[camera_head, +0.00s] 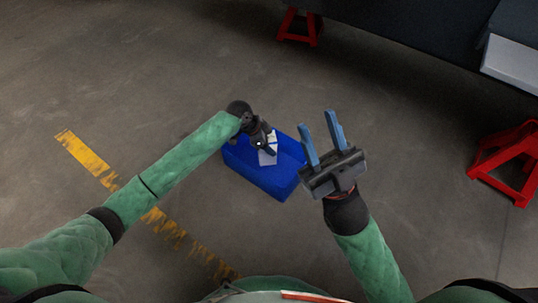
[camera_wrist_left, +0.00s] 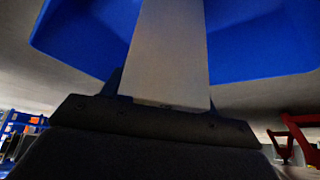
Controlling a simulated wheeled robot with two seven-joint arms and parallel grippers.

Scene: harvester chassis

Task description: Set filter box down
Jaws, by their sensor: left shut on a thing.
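The filter box (camera_head: 268,157) looks like a small white box and shows in front of the blue bin (camera_head: 273,183). My left gripper (camera_head: 266,146) is shut on it, pointing down over the bin. In the left wrist view the pale filter box (camera_wrist_left: 168,55) stands between the fingers, with the blue bin (camera_wrist_left: 262,45) behind it. I cannot tell whether the filter box touches the bin or hangs above it. My right gripper (camera_head: 317,120) is open and empty, to the right of the bin, its two blue fingers apart.
The bin stands on a grey concrete floor (camera_head: 160,75) with a worn yellow line (camera_head: 83,153) to the left. Red stands (camera_head: 299,26) and (camera_head: 512,160) are at the top and right. A dark chassis (camera_head: 420,30) hangs at the upper right. Floor at left is clear.

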